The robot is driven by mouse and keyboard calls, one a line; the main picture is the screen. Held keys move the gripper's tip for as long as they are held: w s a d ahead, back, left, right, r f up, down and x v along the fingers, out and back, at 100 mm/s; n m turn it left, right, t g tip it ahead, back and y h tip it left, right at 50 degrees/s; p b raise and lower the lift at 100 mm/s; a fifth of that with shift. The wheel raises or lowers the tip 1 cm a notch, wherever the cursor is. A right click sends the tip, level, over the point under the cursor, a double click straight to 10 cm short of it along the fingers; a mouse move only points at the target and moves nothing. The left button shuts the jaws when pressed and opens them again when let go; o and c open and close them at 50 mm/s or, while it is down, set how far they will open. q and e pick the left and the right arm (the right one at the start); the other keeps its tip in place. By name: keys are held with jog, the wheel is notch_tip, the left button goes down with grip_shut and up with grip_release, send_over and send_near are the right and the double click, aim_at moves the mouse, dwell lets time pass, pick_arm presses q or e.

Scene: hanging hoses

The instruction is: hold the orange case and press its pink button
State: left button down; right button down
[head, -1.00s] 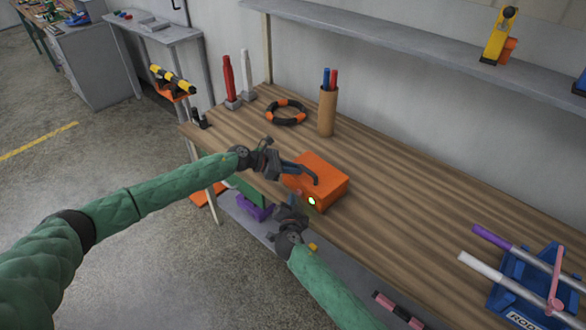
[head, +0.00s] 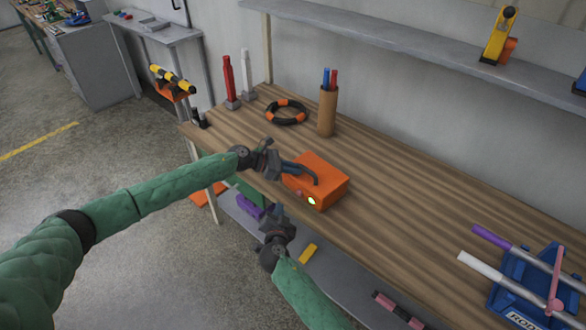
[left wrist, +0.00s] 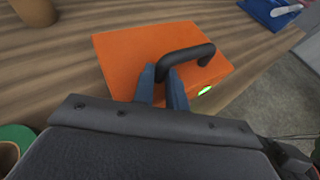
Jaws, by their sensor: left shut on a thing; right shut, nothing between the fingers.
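The orange case (head: 322,189) sits on the wooden workbench, with a dark handle on top. My left gripper (head: 296,168) is shut on the near end of this handle. In the left wrist view, the blue fingertips (left wrist: 166,75) close around the handle (left wrist: 190,57) on the orange case (left wrist: 130,56). A lit green lamp (head: 311,201) shows on the case's front face; it also shows in the left wrist view (left wrist: 205,90). My right gripper (head: 284,217) is shut and empty, in front of the bench edge, apart from the case.
A brown cup (head: 327,112) with red and blue sticks and a black-orange ring (head: 286,112) stand behind the case. A blue rack (head: 520,285) with tubes is at the right. The bench (head: 420,200) between case and rack is clear. A grey lower shelf (head: 345,285) lies below.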

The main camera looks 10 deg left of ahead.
pick_arm(q)
jog(key=shift+f, duration=0.1)
jog(key=c, duration=1.3)
grip_release()
jog(key=shift+c, duration=0.2)
